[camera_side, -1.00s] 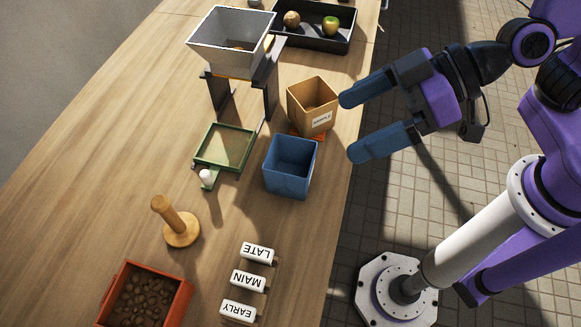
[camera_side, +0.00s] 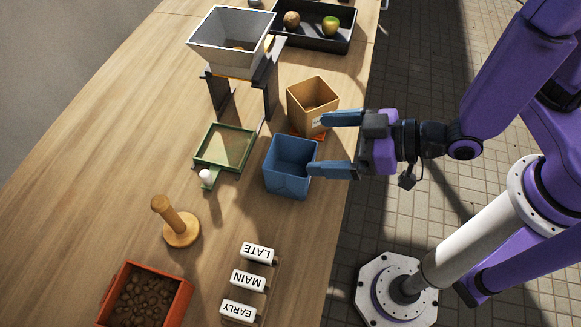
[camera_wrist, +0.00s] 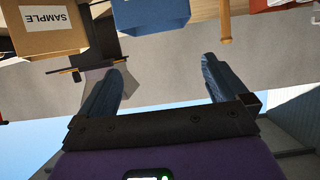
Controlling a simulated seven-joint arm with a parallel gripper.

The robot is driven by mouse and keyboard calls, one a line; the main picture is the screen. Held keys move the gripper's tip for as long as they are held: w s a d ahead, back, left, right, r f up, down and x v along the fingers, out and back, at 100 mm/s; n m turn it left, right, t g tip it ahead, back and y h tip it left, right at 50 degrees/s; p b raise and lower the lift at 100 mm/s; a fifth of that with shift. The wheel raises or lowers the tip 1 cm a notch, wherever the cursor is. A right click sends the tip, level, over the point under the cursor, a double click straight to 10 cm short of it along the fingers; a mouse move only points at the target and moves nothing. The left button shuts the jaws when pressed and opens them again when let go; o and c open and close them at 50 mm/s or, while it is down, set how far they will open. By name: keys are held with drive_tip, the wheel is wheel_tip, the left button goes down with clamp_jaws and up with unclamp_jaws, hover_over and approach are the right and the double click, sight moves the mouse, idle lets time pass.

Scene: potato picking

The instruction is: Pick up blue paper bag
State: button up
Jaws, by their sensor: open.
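The blue paper bag (camera_side: 290,160) stands upright and open-topped on the wooden table, near its right edge in the side view. Its blue side also shows at the top of the wrist view (camera_wrist: 152,13). My gripper (camera_side: 319,143) is open and empty, its two blue fingers spread and pointing left. In the side view the lower fingertip overlaps the bag's right edge; I cannot tell whether they touch. In the wrist view both fingers (camera_wrist: 161,68) are apart with nothing between them.
A tan labelled bag (camera_side: 309,92) stands just behind the blue one, close to my upper finger. A green-framed tray (camera_side: 225,165) and a hopper on a stand (camera_side: 228,65) lie left. White label blocks (camera_side: 249,281) and a wooden peg (camera_side: 170,222) stand nearer the front.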

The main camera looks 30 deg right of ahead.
approach(271, 158)
drive_tip(key=shift+x, duration=2.85)
drive_tip(key=shift+a+r, duration=0.1)
drive_tip(key=c, duration=0.6)
